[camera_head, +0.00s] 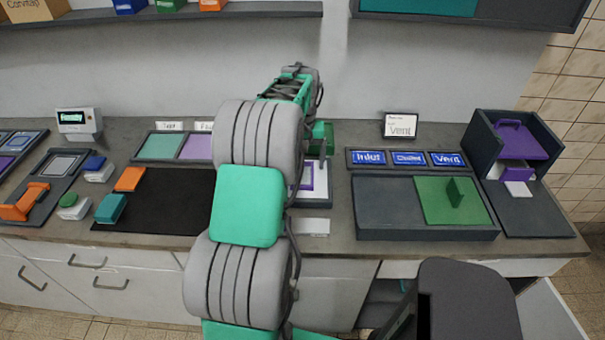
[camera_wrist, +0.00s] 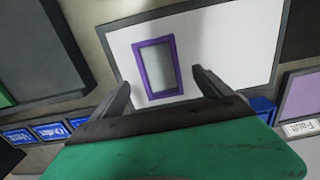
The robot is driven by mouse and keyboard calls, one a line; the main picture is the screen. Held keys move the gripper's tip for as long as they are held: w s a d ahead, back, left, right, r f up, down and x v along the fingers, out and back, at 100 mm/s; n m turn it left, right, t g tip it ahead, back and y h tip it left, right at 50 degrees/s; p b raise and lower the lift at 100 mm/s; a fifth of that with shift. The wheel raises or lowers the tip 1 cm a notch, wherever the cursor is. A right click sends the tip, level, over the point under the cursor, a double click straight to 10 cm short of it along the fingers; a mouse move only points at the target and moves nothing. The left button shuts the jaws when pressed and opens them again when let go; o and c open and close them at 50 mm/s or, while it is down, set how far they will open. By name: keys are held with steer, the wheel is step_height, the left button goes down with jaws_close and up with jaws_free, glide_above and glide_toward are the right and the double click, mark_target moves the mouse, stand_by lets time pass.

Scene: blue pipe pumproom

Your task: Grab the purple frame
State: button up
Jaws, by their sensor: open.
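The purple frame (camera_wrist: 139,70) is a small upright rectangle with a pale centre, lying on a white board (camera_wrist: 225,45) in the wrist view. In the head view the purple frame (camera_head: 307,176) shows only in part, because my arm hides its left side. My gripper (camera_wrist: 160,85) is open and empty in the wrist view. Its two dark fingers lie on either side of the lower part of the frame in the picture, apart from it. In the head view my arm hides most of the gripper.
A grey tray with a green sliding panel (camera_head: 455,200) stands to the right of the board. Blue labelled tiles (camera_head: 409,158) sit behind it. A black mat (camera_head: 165,200) with orange and teal blocks lies to the left. A purple-handled box (camera_head: 520,140) stands at the far right.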

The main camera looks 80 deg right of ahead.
mark_target(302, 173)
step_height(302, 173, down, 4)
steer(key=shift+r+p, duration=0.1)
steer(key=shift+p, duration=0.2)
steer(key=shift+a, duration=0.1)
steer(key=shift+c, duration=0.6)
steer(key=c, duration=1.4)
